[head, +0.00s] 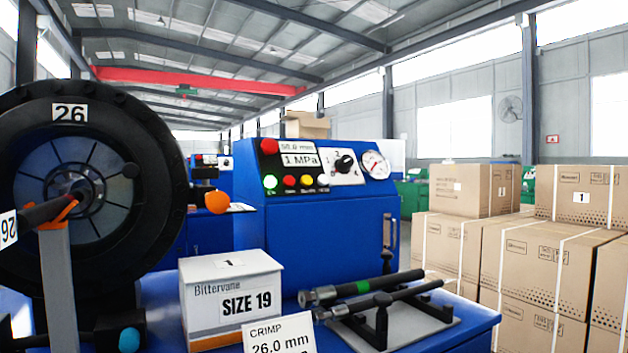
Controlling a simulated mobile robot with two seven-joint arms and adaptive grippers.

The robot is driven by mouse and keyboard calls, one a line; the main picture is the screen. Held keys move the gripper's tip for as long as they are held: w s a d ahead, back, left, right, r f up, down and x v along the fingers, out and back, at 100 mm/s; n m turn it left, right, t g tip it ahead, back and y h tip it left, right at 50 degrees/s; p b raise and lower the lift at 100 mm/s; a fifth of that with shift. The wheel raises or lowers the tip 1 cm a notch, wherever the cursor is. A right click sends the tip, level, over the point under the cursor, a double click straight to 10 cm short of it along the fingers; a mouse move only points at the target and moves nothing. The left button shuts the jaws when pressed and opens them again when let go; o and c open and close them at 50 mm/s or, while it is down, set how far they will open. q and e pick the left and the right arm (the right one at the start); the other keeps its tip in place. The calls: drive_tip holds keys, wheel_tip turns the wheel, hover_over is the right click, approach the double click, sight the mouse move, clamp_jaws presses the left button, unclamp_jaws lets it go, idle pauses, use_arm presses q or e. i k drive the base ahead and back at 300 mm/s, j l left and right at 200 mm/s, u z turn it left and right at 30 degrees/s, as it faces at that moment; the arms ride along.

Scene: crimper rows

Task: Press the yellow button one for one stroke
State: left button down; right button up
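Nothing covers the yellow button. Whether it is pressed in cannot be seen at this size. Neither of my grippers is in view.
The black crimper head (150,165) marked 26 fills the left. A white SIZE 19 box (230,297) and a CRIMP 26.0 mm card (279,336) stand in front of the cabinet. Hose pieces (362,287) lie on a rack at right. Cartons (545,265) are stacked beyond.

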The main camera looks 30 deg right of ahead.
sight(306, 181)
drive_tip(key=l+u, duration=0.1)
drive_tip(key=l, duration=0.35)
drive_tip(key=l+u, duration=0.15)
drive_tip(key=l, duration=0.3)
drive_tip(key=k+l+u, duration=0.1)
drive_tip(key=l, duration=0.35)
drive_tip(key=k+l+u, duration=0.1)
drive_tip(key=l, duration=0.35)
drive_tip(key=k+l+u, duration=0.15)
drive_tip(key=l, duration=0.25)
drive_tip(key=k+l, duration=0.1)
drive_tip(key=l, duration=0.2)
drive_tip(key=k+l, duration=0.1)
drive_tip(key=l, duration=0.2)
drive_tip(key=k+l, duration=0.1)
drive_tip(key=l, duration=0.2)
drive_tip(key=u, duration=0.05)
